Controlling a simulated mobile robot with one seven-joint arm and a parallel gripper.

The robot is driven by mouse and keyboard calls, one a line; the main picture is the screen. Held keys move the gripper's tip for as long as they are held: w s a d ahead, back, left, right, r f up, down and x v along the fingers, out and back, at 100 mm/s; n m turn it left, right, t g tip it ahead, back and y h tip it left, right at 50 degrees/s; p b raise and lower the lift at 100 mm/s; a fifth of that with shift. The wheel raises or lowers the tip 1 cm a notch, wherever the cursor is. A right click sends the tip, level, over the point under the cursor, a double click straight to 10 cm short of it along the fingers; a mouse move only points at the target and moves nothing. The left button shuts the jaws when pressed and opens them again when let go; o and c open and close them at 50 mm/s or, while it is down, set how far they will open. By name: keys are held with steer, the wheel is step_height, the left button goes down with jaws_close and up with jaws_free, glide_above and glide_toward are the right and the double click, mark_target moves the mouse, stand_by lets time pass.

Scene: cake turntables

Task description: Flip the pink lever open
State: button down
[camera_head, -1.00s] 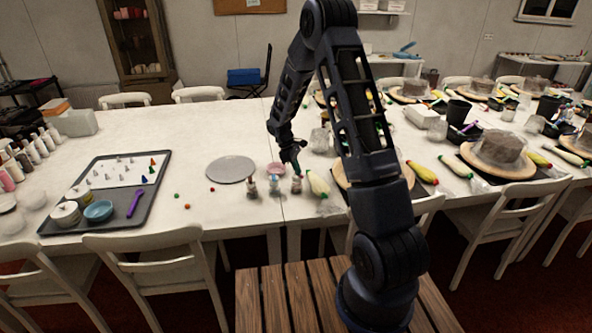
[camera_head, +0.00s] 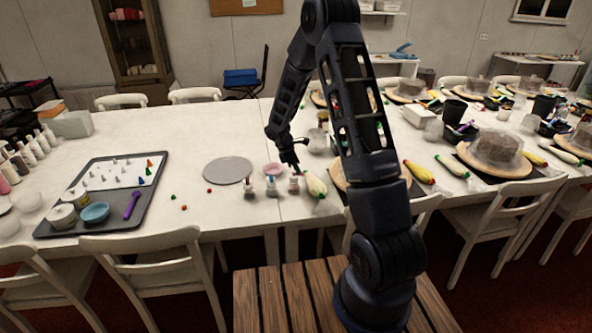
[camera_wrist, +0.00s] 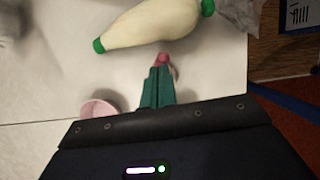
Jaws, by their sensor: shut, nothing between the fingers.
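A small pink part (camera_wrist: 163,58), which looks like the pink lever, shows just beyond my fingertips in the wrist view. My fingers hide what lies under it, and I cannot tell whether they touch it. My gripper (camera_wrist: 160,70) is shut and empty, with its green fingers together. In the head view my gripper (camera_head: 299,167) is above the right one of three small bottles (camera_head: 294,184) at the table's front edge. The lever is too small to make out there.
A cream piping bag (camera_wrist: 150,25) with green ends lies just past the fingertips. A pink bowl (camera_wrist: 98,108) stands left of the fingers. A grey round plate (camera_head: 228,170) and a dark tray (camera_head: 150,198) are farther left on the white table (camera_head: 190,130).

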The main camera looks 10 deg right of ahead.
steer(key=shift+w+d+n+t, duration=0.2)
steer(key=shift+n+t, duration=0.2)
steer(key=shift+n, duration=0.8)
steer(key=shift+w+d+n+t, duration=0.15)
steer(key=shift+n+t, duration=0.25)
steer(key=shift+n, duration=0.8)
steer(key=shift+a, duration=0.1)
steer(key=shift+w+a+y, duration=0.3)
steer(key=shift+w+a, duration=0.15)
steer(key=shift+a, duration=0.1)
steer(key=shift+s+a, duration=0.15)
steer(key=shift+a, duration=0.35)
steer(key=s+a+r, duration=0.1)
steer(key=a+r, duration=0.5)
steer(key=r, duration=0.3)
steer(key=shift+s+a+r, duration=0.15)
steer(key=shift+s+a, duration=0.05)
steer(key=shift+s, duration=0.2)
